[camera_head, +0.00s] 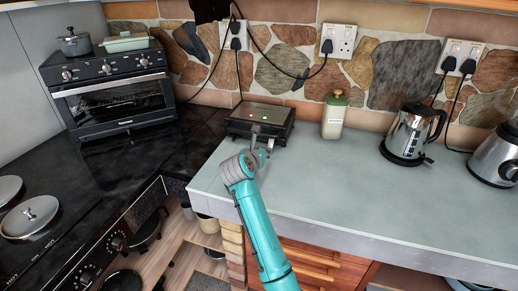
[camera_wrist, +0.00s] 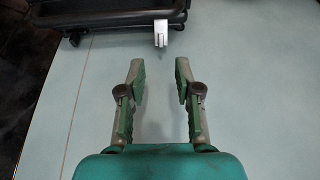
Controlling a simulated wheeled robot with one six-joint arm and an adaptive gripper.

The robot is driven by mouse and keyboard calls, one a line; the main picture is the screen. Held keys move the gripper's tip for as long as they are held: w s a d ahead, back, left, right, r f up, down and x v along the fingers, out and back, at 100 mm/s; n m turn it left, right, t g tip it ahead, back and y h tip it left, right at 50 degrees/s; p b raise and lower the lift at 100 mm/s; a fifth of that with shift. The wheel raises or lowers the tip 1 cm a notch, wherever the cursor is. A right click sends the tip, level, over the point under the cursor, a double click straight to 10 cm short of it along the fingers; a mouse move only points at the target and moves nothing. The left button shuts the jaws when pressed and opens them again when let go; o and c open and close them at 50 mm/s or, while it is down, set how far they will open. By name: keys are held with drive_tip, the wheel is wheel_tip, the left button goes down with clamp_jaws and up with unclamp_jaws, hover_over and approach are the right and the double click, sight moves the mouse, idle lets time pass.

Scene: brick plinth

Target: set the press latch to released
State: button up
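The press (camera_head: 261,119) is a low dark box with small lights on its top, standing on the grey counter near the stone wall. In the wrist view the front of the press (camera_wrist: 110,14) crosses the top edge. Its latch appears to be the small pale metal tab (camera_wrist: 160,33) hanging at the front. My gripper (camera_wrist: 160,75) is open and empty, its two green-padded fingers apart. The tab lies ahead of the gap between the fingertips and is not touched. In the head view my gripper (camera_head: 264,150) is just in front of the press and partly hidden by my arm.
A pale green-lidded jar (camera_head: 334,117) stands right of the press. A kettle (camera_head: 409,134) and another metal appliance (camera_head: 492,158) are farther right. A toaster oven (camera_head: 113,92) is at the left. The counter (camera_head: 350,190) is clear in front of the jar.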

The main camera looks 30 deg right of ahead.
sight(269, 146)
drive_tip(key=x, duration=0.9)
drive_tip(key=shift+s, duration=0.1)
clamp_jaws()
